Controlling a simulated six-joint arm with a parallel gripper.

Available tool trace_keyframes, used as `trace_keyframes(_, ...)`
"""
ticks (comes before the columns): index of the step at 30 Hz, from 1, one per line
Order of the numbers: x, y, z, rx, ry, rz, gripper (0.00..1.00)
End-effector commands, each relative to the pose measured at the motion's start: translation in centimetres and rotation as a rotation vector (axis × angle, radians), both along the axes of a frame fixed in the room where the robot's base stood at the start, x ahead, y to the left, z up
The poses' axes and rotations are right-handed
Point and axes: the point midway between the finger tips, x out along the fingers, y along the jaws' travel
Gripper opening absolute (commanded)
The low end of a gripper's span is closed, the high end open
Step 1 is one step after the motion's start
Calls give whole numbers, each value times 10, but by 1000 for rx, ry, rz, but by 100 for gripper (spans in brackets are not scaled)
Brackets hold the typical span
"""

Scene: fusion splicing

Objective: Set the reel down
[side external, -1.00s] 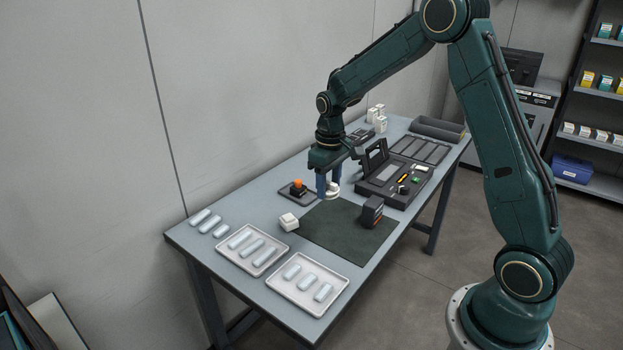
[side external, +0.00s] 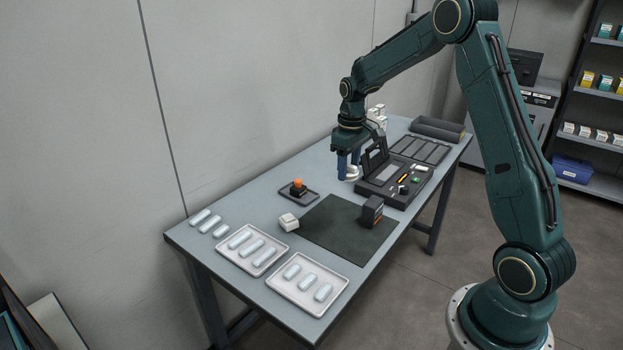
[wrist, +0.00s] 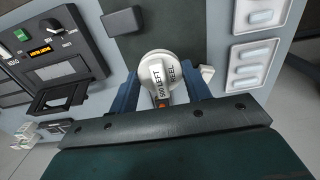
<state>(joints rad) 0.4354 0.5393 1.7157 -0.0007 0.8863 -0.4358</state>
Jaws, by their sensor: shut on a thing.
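The white reel (side external: 351,173) hangs at the fingertips of my gripper (side external: 349,169) in the side view, beside the left edge of the dark device. In the wrist view the reel (wrist: 161,70) is a round white disc with lettering on it, between my two blue fingers (wrist: 163,92). My gripper is shut on it. The reel appears clear of the table, but its exact height is hard to tell. The dark green mat (side external: 335,236) lies in front of it on the table.
The dark device (side external: 378,192) with its raised lid stands close to my gripper. A dark box (side external: 372,208) stands on the mat's edge. A white block (side external: 288,222), an orange-topped button on a pad (side external: 298,188) and two trays (side external: 343,286) are nearer the front.

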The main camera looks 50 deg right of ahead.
Motion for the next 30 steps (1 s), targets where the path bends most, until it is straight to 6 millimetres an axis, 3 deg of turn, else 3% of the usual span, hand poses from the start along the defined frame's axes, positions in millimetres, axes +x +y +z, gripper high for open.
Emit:
trace_keyframes(12,-1,1,-81,2,4,0,25)
trace_keyframes(18,0,0,-112,1,1,0,25)
trace_keyframes(30,0,0,-124,0,-1,0,25)
